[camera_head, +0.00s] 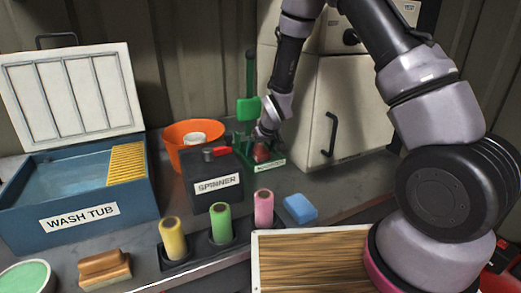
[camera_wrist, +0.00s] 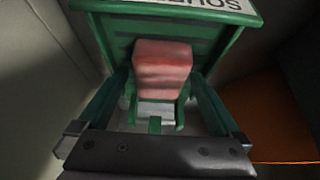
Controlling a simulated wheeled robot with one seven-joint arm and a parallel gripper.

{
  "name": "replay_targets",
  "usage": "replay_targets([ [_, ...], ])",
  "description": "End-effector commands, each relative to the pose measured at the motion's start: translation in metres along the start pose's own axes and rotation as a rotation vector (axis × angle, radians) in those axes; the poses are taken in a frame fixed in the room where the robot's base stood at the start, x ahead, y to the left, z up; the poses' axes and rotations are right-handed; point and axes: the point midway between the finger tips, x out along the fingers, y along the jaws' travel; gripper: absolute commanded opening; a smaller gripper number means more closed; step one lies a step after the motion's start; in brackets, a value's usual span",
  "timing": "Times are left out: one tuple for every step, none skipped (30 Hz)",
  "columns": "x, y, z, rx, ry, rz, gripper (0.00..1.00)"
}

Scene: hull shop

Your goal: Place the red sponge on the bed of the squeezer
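The red sponge (camera_head: 262,153) is at the green squeezer (camera_head: 270,163), behind its front label in the head view. In the wrist view the sponge (camera_wrist: 163,68) appears over the middle of the squeezer's bed, inside its green frame (camera_wrist: 235,40). I cannot tell whether its underside touches the bed. My gripper (camera_head: 264,140) is low over the squeezer and hides part of it. In the wrist view my gripper (camera_wrist: 159,85) looks open, one finger on each side of the sponge, with narrow gaps.
The squeezer's green press plate and post (camera_head: 248,108) stand close beside my gripper. The spinner (camera_head: 215,180) and an orange bowl (camera_head: 188,160) are to the left. A white cabinet (camera_head: 345,110) stands to the right. A blue sponge (camera_head: 300,208) lies in front.

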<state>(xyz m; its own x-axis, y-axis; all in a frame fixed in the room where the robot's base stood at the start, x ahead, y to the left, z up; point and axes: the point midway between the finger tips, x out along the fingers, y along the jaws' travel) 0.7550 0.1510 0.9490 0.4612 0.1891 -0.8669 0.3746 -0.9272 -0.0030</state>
Motion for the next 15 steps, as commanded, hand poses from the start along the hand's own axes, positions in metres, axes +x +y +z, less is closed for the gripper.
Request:
replay_targets([
  [0.0,0.0,0.0,0.0,0.0,0.0,1.0],
  [0.0,0.0,0.0,0.0,0.0,0.0,1.0],
  [0.0,0.0,0.0,0.0,0.0,0.0,1.0],
  [-0.001,0.0,-0.001,0.0,0.0,0.0,1.0],
  [-0.002,0.0,-0.001,0.0,0.0,0.0,1.0],
  [-0.005,0.0,-0.002,0.0,0.0,0.0,1.0],
  [-0.007,0.0,-0.002,0.0,0.0,0.0,1.0],
  [-0.011,0.0,-0.002,-0.001,0.001,0.0,1.0],
  [-0.018,0.0,-0.003,-0.001,0.002,0.0,1.0],
  [-0.022,0.0,-0.002,-0.001,0.002,0.0,1.0],
  [-0.029,0.0,-0.003,-0.001,0.003,0.0,1.0],
  [-0.037,0.0,-0.002,-0.001,0.003,0.0,1.0],
  [-0.044,0.0,-0.003,-0.001,0.003,0.0,1.0],
  [-0.05,0.0,-0.003,-0.001,0.004,0.0,1.0],
  [-0.059,0.0,-0.003,-0.001,0.004,-0.001,1.0],
])
